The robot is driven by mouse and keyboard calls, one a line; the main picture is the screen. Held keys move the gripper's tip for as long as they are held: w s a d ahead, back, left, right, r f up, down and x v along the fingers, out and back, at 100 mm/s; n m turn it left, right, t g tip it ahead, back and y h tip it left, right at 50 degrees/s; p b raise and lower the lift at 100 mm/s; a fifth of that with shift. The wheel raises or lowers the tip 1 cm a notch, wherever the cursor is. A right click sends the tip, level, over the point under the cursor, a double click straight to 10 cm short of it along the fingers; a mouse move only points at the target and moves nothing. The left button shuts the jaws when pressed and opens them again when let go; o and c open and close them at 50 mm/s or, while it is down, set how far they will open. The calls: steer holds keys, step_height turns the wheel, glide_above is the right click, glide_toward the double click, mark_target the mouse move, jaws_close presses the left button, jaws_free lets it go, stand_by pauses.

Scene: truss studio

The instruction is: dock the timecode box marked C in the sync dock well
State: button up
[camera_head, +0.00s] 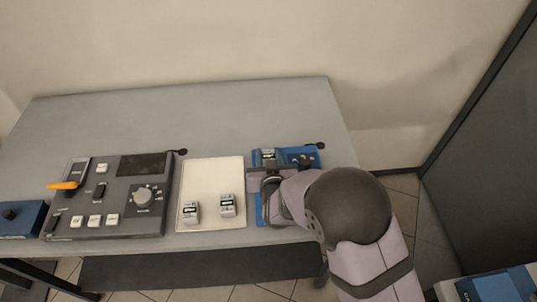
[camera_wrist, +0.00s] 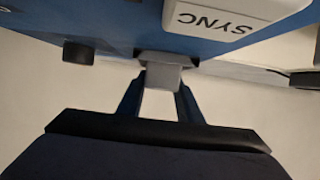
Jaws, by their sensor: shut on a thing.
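My gripper (camera_head: 272,182) is over the blue dock (camera_head: 258,156) at the right of the table and covers much of it. In the wrist view its two fingers (camera_wrist: 160,92) are closed on a small grey piece (camera_wrist: 160,78) against the blue dock face (camera_wrist: 115,25). I cannot tell whether this piece is a timecode box or part of the dock. A white block marked SYNC (camera_wrist: 215,25) is beside it. Two small light-grey boxes with dark labels, a left one (camera_head: 190,212) and a right one (camera_head: 227,205), sit on the cream tray (camera_head: 210,172). Their letters are unreadable, and the well is hidden.
A grey control panel (camera_head: 120,205) with a large dial and an orange-handled lever (camera_head: 63,186) stands left of the tray. A blue unit with a black knob (camera_head: 10,213) is at the far left. The back of the table (camera_head: 190,110) is clear.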

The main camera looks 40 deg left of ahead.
steer(key=shift+f, duration=0.3)
steer(key=o, duration=0.8)
steer(key=shift+r, duration=0.1)
steer(key=shift+p+v, duration=1.65)
steer(key=shift+v, duration=3.85)
